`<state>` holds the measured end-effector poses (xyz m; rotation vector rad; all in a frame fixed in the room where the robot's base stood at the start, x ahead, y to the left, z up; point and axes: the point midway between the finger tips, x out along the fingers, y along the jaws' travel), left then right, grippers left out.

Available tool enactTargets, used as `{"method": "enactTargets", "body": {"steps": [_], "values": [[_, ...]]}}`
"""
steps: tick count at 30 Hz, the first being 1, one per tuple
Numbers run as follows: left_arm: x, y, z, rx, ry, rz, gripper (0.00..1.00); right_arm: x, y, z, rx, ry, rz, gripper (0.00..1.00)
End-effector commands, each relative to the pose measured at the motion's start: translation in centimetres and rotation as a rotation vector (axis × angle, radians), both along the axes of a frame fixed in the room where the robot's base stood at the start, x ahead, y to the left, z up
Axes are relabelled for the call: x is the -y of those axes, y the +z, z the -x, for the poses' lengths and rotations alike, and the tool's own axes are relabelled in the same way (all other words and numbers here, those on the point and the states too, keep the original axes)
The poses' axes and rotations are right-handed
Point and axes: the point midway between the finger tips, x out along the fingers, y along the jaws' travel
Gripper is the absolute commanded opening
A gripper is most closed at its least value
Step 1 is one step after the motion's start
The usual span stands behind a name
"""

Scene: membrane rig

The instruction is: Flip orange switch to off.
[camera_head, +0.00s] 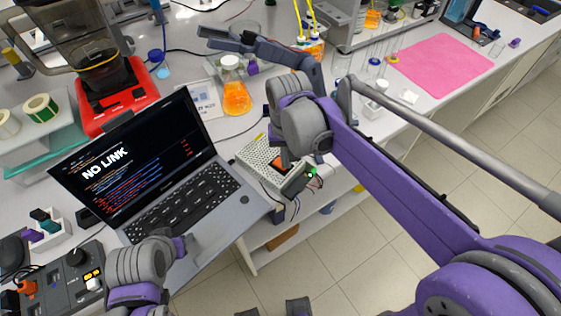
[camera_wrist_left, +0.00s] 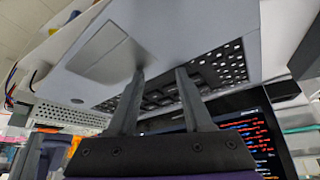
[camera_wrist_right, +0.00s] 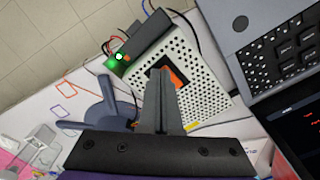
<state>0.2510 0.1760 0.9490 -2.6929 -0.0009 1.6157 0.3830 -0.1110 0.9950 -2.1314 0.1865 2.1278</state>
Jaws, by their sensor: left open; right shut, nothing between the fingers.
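The orange switch (camera_head: 281,162) sits in a dark recess on a pale perforated power box (camera_head: 257,152), right of the laptop. In the right wrist view the switch (camera_wrist_right: 178,78) shows partly behind my fingers, so its position cannot be told. A green light (camera_wrist_right: 118,58) glows on the box's dark end. My right gripper (camera_wrist_right: 162,72) is shut and empty, its tips over the switch recess; whether they touch the switch cannot be told.
The open laptop (camera_head: 180,200) shows "NO LINK" and stands close left of the box. An orange-filled flask (camera_head: 236,97) stands behind the box. Wires (camera_head: 296,200) hang from the box near the table's front edge. A pink mat (camera_head: 440,64) lies at the back right.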

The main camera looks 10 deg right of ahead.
Motion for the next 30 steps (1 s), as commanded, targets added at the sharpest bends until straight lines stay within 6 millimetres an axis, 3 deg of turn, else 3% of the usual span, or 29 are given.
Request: {"method": "enactTargets", "body": {"steps": [11,30], "values": [[0.0,-0.7,0.5,-0.010,0.000,0.002,0.50,0.0,-0.3,0.0,-0.001,0.000,0.000,0.00],[0.0,3.3,-1.2,0.022,-0.001,0.001,0.50,0.0,4.9,-0.1,0.002,0.000,-0.001,0.00]]}}
